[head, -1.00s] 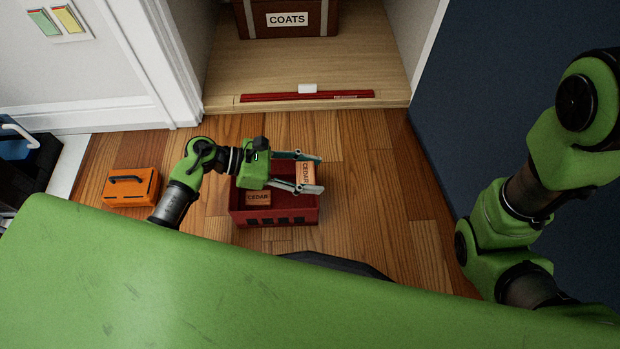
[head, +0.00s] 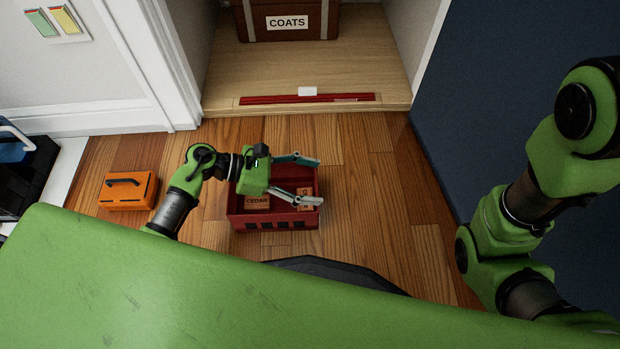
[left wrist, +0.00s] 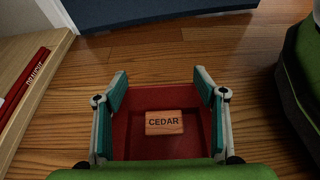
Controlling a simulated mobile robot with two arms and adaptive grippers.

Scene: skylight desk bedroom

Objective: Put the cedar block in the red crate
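The red crate (head: 274,220) stands on the wooden floor. Two blocks marked CEDAR are inside it: one cedar block (head: 257,202) at the left and another cedar block (head: 306,195) at the right, partly hidden by a finger. My left gripper (head: 318,181) is above the crate with its fingers spread and nothing between them. The left wrist view shows the open left gripper (left wrist: 161,78) over the crate (left wrist: 130,143), with one cedar block (left wrist: 164,122) lying inside, apart from the fingers. My right gripper is out of view; only part of that arm shows.
An orange toolbox (head: 127,191) stands on the floor left of the crate. Behind is a closet with a raised wooden floor, a red bar (head: 270,99) along its edge and a COATS trunk (head: 288,22). Floor right of the crate is clear.

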